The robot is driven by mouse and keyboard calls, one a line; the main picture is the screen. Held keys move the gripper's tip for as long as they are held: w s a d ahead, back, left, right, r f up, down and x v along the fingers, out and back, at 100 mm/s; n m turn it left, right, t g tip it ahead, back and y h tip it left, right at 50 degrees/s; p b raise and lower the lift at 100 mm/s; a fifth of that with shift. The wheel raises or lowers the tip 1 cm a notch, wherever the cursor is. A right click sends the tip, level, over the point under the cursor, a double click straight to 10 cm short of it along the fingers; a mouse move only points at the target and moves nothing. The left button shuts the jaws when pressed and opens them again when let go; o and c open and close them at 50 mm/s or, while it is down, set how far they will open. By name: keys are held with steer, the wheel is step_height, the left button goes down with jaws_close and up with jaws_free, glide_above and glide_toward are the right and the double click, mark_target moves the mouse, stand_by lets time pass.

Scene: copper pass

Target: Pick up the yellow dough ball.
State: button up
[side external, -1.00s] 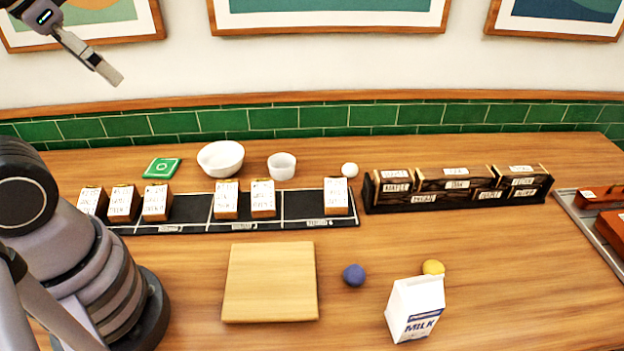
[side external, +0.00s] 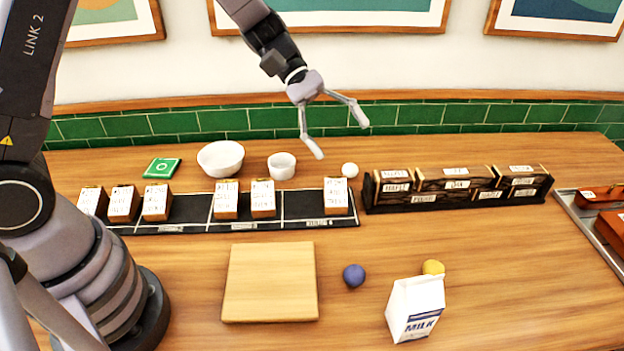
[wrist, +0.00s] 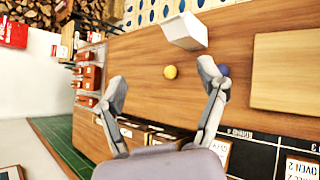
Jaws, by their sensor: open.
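The yellow dough ball (side external: 433,267) rests on the wooden counter just behind the milk carton (side external: 415,308), which hides its lower part in the side view. In the wrist view the yellow dough ball (wrist: 170,72) shows whole, ahead of the fingers and between their lines, with the milk carton (wrist: 185,31) just beyond it. My gripper (side external: 342,138) is open and empty, high above the back of the counter, well away from the ball. Its spread fingers (wrist: 164,92) show in the wrist view.
A blue ball (side external: 354,275) lies left of the carton, beside a wooden board (side external: 270,282). A black divided tray (side external: 180,212) with labelled blocks, a dark rack (side external: 458,201), a white ball (side external: 349,170) and bowls (side external: 221,158) stand behind. The front counter between board and carton is mostly clear.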

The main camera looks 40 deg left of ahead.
steer(key=w+d+f+n+t+h, duration=0.1)
steer(key=w+d+f+n, duration=0.1)
steer(key=f, duration=0.3)
steer(key=w+d+f+n+h, duration=0.1)
steer(key=w+d+f+n, duration=0.1)
steer(key=w+f, duration=0.15)
steer(key=n+t, duration=0.3)
steer(key=n, duration=0.3)
glide_toward(436, 264)
steer(key=shift+n, duration=0.3)
steer(key=d+f, duration=0.2)
steer(key=d, duration=0.1)
steer(key=shift+w+d+f, duration=0.15)
steer(key=shift+w+f, duration=0.25)
steer(key=shift+r+x, duration=0.2)
steer(key=shift+x, duration=2.9)
steer(key=shift+c, duration=0.3)
steer(key=c, duration=1.1)
steer(key=shift+c, duration=0.2)
steer(key=shift+r, duration=0.15)
